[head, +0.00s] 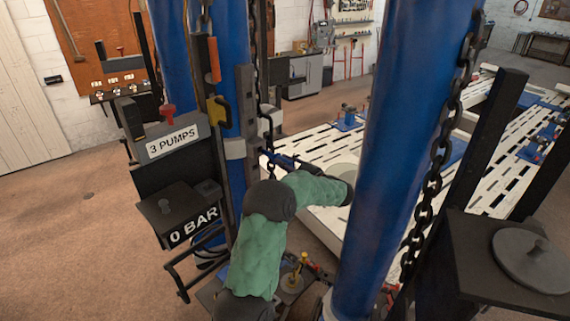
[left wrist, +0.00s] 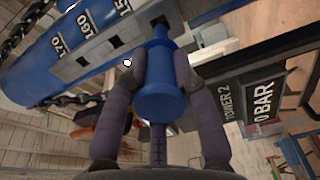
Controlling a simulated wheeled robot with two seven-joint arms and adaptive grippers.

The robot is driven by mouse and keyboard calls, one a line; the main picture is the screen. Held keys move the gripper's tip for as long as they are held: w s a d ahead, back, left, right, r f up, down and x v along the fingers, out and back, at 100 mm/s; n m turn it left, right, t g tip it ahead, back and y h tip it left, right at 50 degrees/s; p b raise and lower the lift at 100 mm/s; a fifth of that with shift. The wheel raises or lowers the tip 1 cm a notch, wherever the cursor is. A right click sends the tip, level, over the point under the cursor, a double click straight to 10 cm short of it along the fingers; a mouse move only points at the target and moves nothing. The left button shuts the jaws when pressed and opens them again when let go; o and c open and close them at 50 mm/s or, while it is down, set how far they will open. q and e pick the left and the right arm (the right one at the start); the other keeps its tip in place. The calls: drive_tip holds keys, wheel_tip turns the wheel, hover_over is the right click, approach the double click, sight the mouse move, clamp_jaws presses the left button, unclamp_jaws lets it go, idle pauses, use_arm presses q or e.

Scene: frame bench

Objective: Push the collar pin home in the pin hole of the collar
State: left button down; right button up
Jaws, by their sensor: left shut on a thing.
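The collar pin (left wrist: 160,98) is a blue spool-shaped piece in the left wrist view. My left gripper (left wrist: 160,66) is shut on it, one dark finger on each side. The pin's narrow end points at a dark opening in the light grey collar (left wrist: 183,11) at the top. In the head view, the left gripper (head: 293,162) is beside the left blue tower, partly hidden by my arm, with a bit of the blue pin (head: 272,155) near the tower. My right gripper is not seen.
A grey strip with square holes (left wrist: 92,53) runs along the blue tower (left wrist: 45,65). Chains hang by both towers. A black box marked 0 BAR (head: 190,215) is on the left tower. The white slotted bench (head: 310,215) lies behind. A second blue tower (head: 395,130) stands at right.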

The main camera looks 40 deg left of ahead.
sight(268, 152)
use_arm(q)
drive_tip(key=shift+w+a, duration=0.15)
drive_tip(key=shift+a, duration=1.85)
drive_tip(key=shift+w+a, duration=0.15)
drive_tip(key=shift+a, duration=1.85)
idle(0.5)
drive_tip(key=c, duration=0.9)
unclamp_jaws()
drive_tip(key=shift+d, duration=0.1)
drive_tip(key=shift+s+d, duration=0.15)
drive_tip(key=shift+d, duration=1.8)
drive_tip(key=shift+s+d, duration=0.15)
drive_tip(key=shift+d, duration=1.8)
